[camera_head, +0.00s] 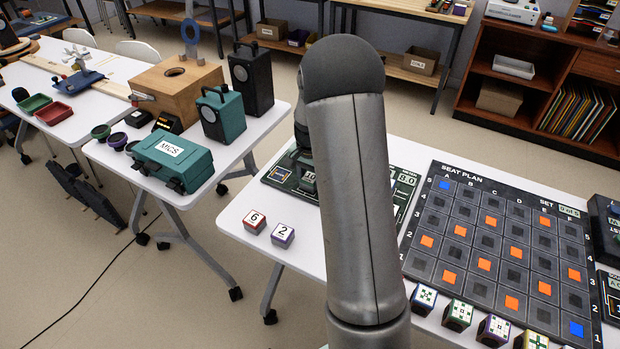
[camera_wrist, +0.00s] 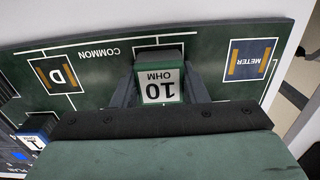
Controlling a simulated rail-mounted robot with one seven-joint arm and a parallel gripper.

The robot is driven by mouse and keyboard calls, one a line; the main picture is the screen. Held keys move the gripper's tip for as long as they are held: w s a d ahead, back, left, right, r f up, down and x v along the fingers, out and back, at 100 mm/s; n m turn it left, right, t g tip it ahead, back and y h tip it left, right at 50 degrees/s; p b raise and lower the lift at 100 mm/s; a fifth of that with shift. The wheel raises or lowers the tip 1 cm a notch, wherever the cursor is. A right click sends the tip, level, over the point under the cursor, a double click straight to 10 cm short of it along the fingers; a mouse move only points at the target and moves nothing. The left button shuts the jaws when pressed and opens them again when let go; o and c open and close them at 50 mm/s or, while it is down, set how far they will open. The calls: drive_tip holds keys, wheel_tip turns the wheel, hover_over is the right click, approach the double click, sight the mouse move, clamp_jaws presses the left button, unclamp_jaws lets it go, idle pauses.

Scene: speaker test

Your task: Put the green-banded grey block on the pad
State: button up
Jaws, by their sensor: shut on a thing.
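The green-banded grey block (camera_wrist: 161,86), labelled 10 OHM, sits between the two dark fingers of my gripper (camera_wrist: 160,78) in the wrist view. My gripper is shut on it. The block is over the dark green board (camera_wrist: 100,92); I cannot tell whether it touches the board. I cannot tell which pad is meant. In the head view my arm hides much of the board (camera_head: 274,178).
A blue-banded block (camera_wrist: 34,138) is at the wrist view's lower left. In the head view, blocks numbered 6 (camera_head: 254,221) and 2 (camera_head: 283,235) stand left of my arm. A seat-plan board (camera_head: 490,256) with coloured squares and several patterned blocks lies right.

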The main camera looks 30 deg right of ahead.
sight(310, 177)
drive_tip(key=o, duration=1)
wheel_tip(310, 177, up, 12)
drive_tip(key=s+a+r+n, duration=0.4)
drive_tip(key=s+a+n, duration=0.2)
drive_tip(key=s+a, duration=0.55)
drive_tip(key=s+a+n, duration=0.2)
drive_tip(key=s, duration=0.3)
drive_tip(key=s+a+f+n, duration=0.1)
drive_tip(key=s, duration=0.4)
drive_tip(key=s+a+f+n, duration=0.1)
drive_tip(key=s+a+n, duration=0.1)
drive_tip(key=s, duration=0.3)
drive_tip(key=shift+s+a+f+n, duration=0.25)
drive_tip(key=shift+a+n, duration=0.05)
drive_tip(key=shift+a, duration=0.05)
